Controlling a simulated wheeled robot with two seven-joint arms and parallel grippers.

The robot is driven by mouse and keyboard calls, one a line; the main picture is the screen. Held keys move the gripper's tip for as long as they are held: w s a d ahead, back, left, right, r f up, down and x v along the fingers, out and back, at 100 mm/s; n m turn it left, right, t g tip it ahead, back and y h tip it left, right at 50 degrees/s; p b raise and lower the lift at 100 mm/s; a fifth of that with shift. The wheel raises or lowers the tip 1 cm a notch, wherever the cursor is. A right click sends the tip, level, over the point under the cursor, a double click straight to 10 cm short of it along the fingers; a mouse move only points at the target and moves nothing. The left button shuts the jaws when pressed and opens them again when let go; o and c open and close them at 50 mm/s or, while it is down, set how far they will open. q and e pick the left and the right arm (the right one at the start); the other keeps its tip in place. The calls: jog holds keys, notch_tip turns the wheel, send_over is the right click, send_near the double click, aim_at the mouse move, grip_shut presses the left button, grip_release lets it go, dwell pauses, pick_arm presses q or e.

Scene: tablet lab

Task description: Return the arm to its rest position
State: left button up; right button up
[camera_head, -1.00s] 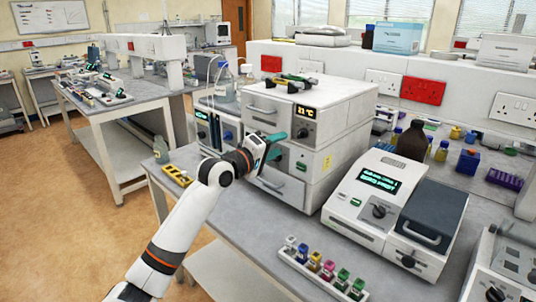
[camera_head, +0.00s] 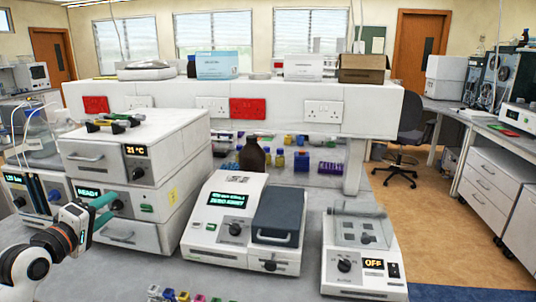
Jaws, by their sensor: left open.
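My left arm comes in from the lower left with orange bands and a white joint. My left gripper (camera_head: 104,208) has green fingers and is open. Its fingertips are in front of the middle unit of the white stacked instrument (camera_head: 150,188), close to its knob. I cannot tell whether they touch it. My right gripper is not in view.
A device with a grey lid (camera_head: 280,215) and a device reading OFF (camera_head: 362,255) stand on the bench to the right. Several coloured vials (camera_head: 184,297) are at the front edge. A brown bottle (camera_head: 252,156) stands behind. Floor (camera_head: 440,225) is open at right.

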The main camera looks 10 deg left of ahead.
pick_arm(q)
jog(key=s+d+f+m+g, duration=0.3)
jog(key=s+d+f, duration=0.15)
jog(key=f, duration=0.35)
jog(key=s+d+f+m+g, duration=0.25)
jog(key=d+f, duration=0.25)
jog(key=f, duration=0.3)
jog(key=s+d+f+m+g, duration=0.2)
jog(key=s+d+f, duration=0.25)
jog(key=f, duration=0.35)
jog(key=s+d+f+m+g+y, duration=0.1)
jog(key=s+d+f+m+g, duration=0.25)
jog(key=s, duration=0.65)
jog(key=s+d+f+m+g, duration=0.3)
jog(key=s+d+f, duration=0.2)
jog(key=s, duration=0.6)
notch_tip(320, 180, down, 26)
jog(key=g, duration=0.1)
jog(key=s+a+f+g, duration=0.1)
jog(key=s+a+f, duration=0.2)
jog(key=s+f, duration=1.2)
jog(key=shift+s+m+y, duration=0.3)
jog(key=shift+s+m, duration=0.1)
jog(key=shift+s, duration=0.6)
